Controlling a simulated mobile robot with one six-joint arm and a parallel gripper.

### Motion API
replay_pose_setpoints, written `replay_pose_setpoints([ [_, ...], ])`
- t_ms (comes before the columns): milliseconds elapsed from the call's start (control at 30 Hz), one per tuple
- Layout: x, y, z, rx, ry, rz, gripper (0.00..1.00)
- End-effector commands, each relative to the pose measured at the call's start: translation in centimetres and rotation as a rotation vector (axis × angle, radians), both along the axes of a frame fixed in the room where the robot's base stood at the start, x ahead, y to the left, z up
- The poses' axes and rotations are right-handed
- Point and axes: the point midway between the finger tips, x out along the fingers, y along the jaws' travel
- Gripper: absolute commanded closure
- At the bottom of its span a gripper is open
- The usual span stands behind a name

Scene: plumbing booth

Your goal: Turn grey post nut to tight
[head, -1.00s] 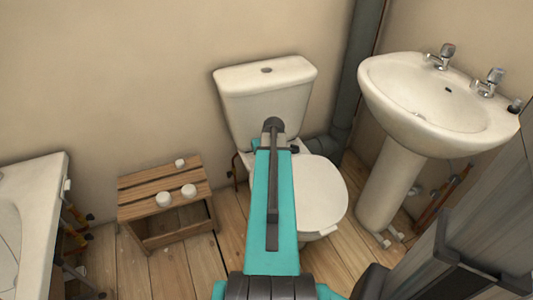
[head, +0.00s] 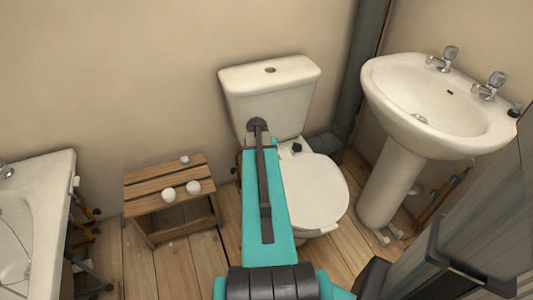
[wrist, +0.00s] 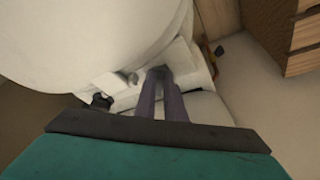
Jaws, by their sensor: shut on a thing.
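The white toilet (head: 315,190) stands against the back wall. In the wrist view my gripper (wrist: 160,76) reaches down at the back of the toilet seat (wrist: 85,40), beside the hinge area. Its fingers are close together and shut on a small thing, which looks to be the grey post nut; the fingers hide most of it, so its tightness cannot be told. A dark knob (wrist: 102,101) stands to the left of the fingers and also shows in the head view (head: 297,147). In the head view my arm hides the gripper.
The cistern (head: 270,90) rises right behind the seat. A basin (head: 435,105) on a pedestal stands at right. Some floor is clear between stool and toilet.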

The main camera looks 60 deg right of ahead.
Motion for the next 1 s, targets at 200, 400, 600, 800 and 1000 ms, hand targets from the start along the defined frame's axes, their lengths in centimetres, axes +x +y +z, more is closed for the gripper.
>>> replay_pose_setpoints([
  [200, 0.11, 0.00, -0.09, 0.001, 0.003, -0.085, 1.00],
  [400, 0.12, 0.03, -0.11, 0.001, 0.003, -0.124, 1.00],
  [600, 0.11, 0.07, -0.14, 0.002, 0.003, -0.133, 1.00],
  [800, 0.10, 0.10, -0.14, 0.003, 0.003, -0.133, 1.00],
  [1000, 0.14, 0.11, -0.13, 0.003, 0.002, -0.132, 0.71],
])
